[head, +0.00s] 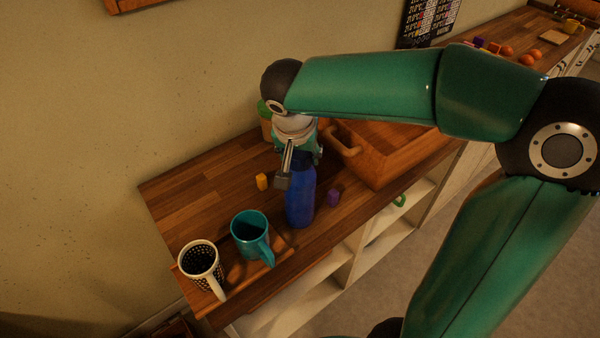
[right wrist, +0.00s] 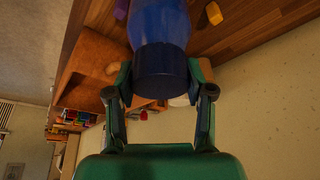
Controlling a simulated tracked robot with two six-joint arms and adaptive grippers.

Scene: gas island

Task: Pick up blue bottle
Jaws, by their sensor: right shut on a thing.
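The blue bottle (head: 300,200) stands upright on the wooden counter, near its front edge. My right gripper (head: 296,168) is shut on the bottle's upper part from above. In the right wrist view the bottle (right wrist: 159,30) has its dark cap end between the two fingers of the gripper (right wrist: 160,85). The far finger is partly hidden in the head view. My left gripper is not in view.
A teal mug (head: 248,232) and a black-and-white patterned mug (head: 202,262) stand left of the bottle. A yellow block (head: 262,182) and a purple block (head: 333,197) lie close by. A wooden box with a handle (head: 385,165) is to the right.

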